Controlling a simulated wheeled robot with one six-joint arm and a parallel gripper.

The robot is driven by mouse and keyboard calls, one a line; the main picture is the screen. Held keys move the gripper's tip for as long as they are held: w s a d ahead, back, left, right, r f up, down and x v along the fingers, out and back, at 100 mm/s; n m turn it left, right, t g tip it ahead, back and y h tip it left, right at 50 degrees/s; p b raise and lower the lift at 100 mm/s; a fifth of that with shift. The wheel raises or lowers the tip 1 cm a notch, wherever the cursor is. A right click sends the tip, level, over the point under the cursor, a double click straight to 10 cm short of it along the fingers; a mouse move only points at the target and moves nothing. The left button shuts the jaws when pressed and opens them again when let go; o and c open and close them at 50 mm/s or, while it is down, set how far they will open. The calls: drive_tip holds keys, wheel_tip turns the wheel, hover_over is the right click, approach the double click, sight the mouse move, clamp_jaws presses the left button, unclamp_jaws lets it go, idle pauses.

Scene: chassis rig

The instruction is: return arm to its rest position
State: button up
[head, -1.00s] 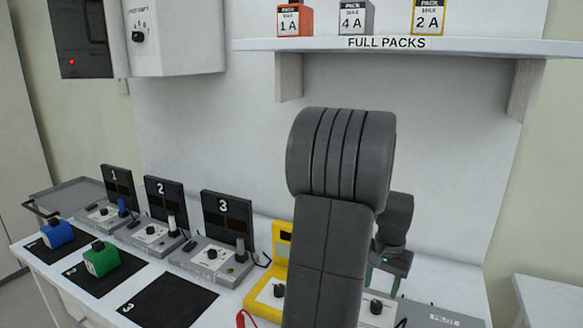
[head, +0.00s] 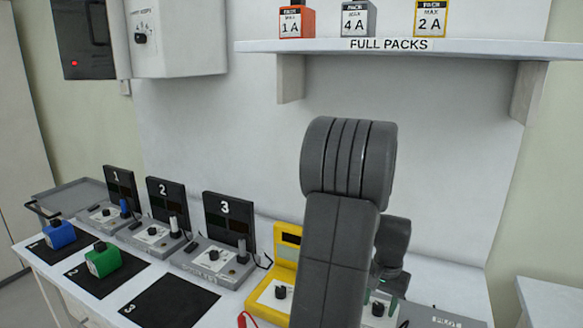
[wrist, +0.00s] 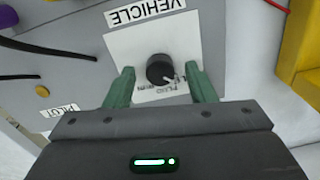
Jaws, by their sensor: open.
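My gripper (wrist: 160,72) is open. Its two green fingers stand on either side of a black knob (wrist: 161,69) on the white plate (wrist: 140,52) of a grey unit labelled VEHICLE (wrist: 145,11). I cannot tell whether the fingers touch the knob. In the head view my arm rises in front of the bench, and its forearm hides most of the gripper. A bit of green finger shows low beside the PILOT unit (head: 440,317).
A yellow meter (head: 286,268) with a red lead (head: 243,318) stands left of my arm. Stations 1 to 3, blue (head: 58,235) and green (head: 102,260) packs, and a bare black mat (head: 168,302) lie further left. A FULL PACKS shelf (head: 480,47) overhangs the back. Cables run beside the fingers.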

wheel_tip(320, 180, up, 13)
wheel_tip(320, 180, down, 14)
drive_tip(key=shift+r, duration=0.1)
drive_tip(key=shift+r+m, duration=0.15)
drive_tip(key=shift+m, duration=1.05)
drive_tip(key=m, duration=0.6)
drive_tip(key=shift+r+m, duration=0.1)
drive_tip(key=shift+m, duration=0.2)
wheel_tip(320, 180, up, 13)
drive_tip(key=shift+s+r, duration=0.15)
